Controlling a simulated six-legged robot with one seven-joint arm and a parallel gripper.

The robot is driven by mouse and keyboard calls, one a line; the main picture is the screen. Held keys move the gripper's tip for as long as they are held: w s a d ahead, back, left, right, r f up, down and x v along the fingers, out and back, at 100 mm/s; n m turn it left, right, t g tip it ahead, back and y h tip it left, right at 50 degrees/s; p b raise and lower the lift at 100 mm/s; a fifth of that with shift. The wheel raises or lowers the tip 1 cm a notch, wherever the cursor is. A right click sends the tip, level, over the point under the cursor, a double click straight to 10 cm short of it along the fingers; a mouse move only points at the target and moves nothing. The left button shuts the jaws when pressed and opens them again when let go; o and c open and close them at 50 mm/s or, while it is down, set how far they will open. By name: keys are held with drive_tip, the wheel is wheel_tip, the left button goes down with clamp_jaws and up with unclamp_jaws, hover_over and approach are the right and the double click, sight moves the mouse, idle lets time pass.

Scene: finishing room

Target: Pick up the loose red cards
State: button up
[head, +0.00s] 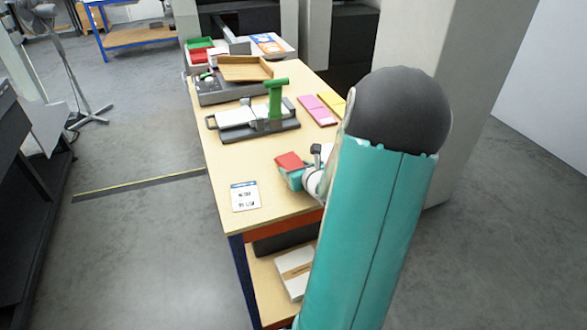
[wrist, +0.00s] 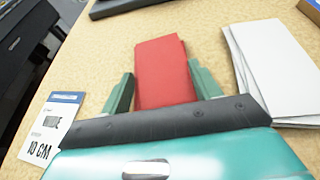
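The red cards (wrist: 163,70) lie as a small stack between the two teal fingers of my gripper (wrist: 160,82) in the wrist view. The fingers stand on either side of the stack, with narrow gaps showing, so the gripper looks open around it. The near end of the stack is hidden by my gripper. In the head view the red cards (head: 289,160) show at my gripper, near the front of the wooden table (head: 222,165). I cannot tell whether they touch the tabletop.
White sheets (wrist: 272,72) lie close to the right finger. A printed label card (head: 245,196) lies to the left. Behind are a grey device with a green handle (head: 275,98), pink cards (head: 317,110), a wooden tray (head: 245,68) and a red bin (head: 198,56).

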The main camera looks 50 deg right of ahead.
drive_tip(key=c, duration=0.6)
drive_tip(key=shift+o, duration=0.2)
drive_tip(key=shift+r, duration=0.8)
drive_tip(key=s+d+r, duration=0.9)
drive_tip(key=s+r, duration=0.1)
drive_tip(key=r, duration=0.1)
drive_tip(key=shift+s+r, duration=0.15)
drive_tip(key=shift+s, duration=0.15)
